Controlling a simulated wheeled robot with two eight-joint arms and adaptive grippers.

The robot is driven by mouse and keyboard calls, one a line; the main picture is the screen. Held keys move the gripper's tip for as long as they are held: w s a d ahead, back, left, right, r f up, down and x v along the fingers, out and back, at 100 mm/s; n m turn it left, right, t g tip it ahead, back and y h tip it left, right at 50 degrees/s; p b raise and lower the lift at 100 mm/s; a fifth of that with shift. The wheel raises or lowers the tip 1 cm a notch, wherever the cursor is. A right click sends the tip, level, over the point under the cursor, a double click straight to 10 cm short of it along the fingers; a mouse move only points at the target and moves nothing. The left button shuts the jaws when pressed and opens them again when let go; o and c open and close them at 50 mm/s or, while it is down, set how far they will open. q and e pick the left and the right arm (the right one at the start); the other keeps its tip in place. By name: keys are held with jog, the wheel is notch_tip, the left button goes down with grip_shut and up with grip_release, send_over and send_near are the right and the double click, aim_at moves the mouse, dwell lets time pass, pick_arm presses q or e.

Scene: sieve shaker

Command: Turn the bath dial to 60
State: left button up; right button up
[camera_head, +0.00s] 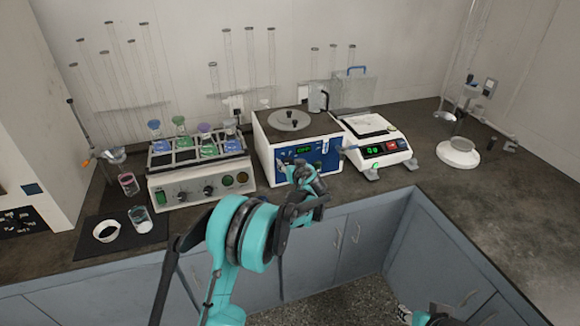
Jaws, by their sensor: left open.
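The bath (262,132) is a white box with a round lid on top and a blue front panel, standing at the back of the bench. A green display (304,150) is lit on the panel, too small to read. My left gripper (296,164) is open in front of the panel's left and middle part. It covers part of the panel, and I cannot make out the dial or its setting. I cannot tell whether the fingers touch the panel.
Left of the bath is a shaker (172,192) with coloured flasks on top. A balance (386,160) with a green display stands close on the right. A dish (107,231) and a jar (140,219) are at the front left. The right-hand bench is mostly clear.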

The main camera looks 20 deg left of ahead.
pick_arm(q)
jog(key=c, duration=1.2)
jog(key=shift+o, duration=0.2)
